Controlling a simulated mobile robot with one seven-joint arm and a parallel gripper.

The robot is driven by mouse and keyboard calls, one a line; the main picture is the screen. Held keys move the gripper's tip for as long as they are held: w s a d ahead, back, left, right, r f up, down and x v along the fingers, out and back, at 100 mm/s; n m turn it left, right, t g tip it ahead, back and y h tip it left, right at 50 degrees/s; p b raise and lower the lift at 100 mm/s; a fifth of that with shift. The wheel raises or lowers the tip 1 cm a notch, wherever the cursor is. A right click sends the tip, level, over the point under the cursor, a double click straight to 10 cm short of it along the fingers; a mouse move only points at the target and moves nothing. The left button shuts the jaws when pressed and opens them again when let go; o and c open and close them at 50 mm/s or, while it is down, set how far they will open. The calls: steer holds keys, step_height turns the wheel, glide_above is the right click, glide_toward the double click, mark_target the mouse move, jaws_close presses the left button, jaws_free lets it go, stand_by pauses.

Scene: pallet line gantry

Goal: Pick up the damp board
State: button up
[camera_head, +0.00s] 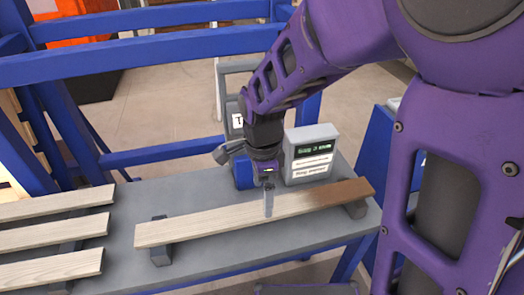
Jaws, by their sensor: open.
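A long pale wooden board (215,222) with a darker brown right end (343,193) lies across two dark grey supports on the grey table (205,190). The dark patch looks like the damp part. My gripper (268,206) points down at the board's middle, left of the dark end. One finger shows in front of the board's near face; the other is hidden. I cannot tell whether the fingers touch the wood. The gripper is open, and the board rests on its supports.
Several pale boards (50,235) lie at the left on their own support. A grey meter box (311,155) with a green display stands just behind the board, beside my gripper. Blue frame rails (150,68) run behind the table. Bare tabletop lies between the boards.

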mark_target(262, 209)
steer(key=shift+w+f+b, duration=0.15)
steer(key=shift+f+b, duration=0.5)
steer(key=shift+f, duration=2.1)
jaws_close()
steer(key=shift+r, duration=0.15)
